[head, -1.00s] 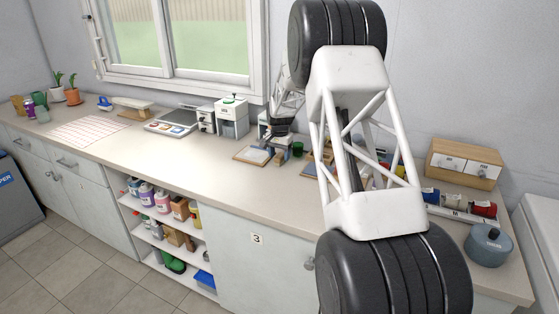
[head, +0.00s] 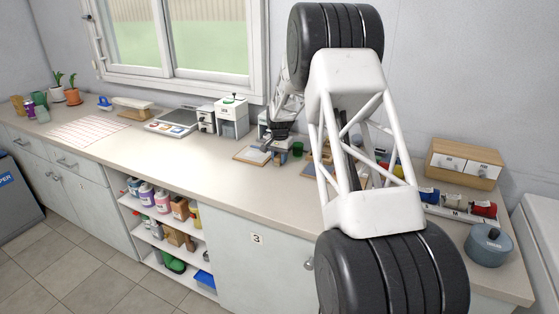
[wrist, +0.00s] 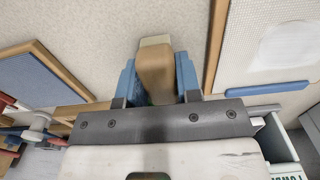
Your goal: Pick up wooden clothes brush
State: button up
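The wooden clothes brush (wrist: 155,72) is in the wrist view, a tan wooden block with a paler part at its far end. My gripper (wrist: 157,75) has its two blue fingers on either side of it, and they appear to press against its sides. In the head view my gripper (head: 268,146) is small, over the back of the counter near a framed board. The brush cannot be made out there. How far the brush is from the counter is hard to tell.
A wood-framed white board (wrist: 270,45) lies close on the right and a blue framed board (wrist: 45,78) on the left. A green cup (head: 297,149) stands right of my gripper. The counter's front (head: 215,180) is clear.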

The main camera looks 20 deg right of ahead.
jog(key=c, duration=0.4)
jog(key=shift+r, duration=0.15)
jog(key=shift+r, duration=1.45)
jog(key=shift+s+r, duration=0.25)
jog(key=s+a, duration=0.1)
jog(key=s, duration=0.4)
jog(key=s+a+r, duration=0.1)
jog(key=s, duration=0.4)
jog(key=s+a, duration=0.1)
jog(key=s, duration=0.4)
jog(key=shift+s+r, duration=0.1)
jog(key=shift+r, duration=0.05)
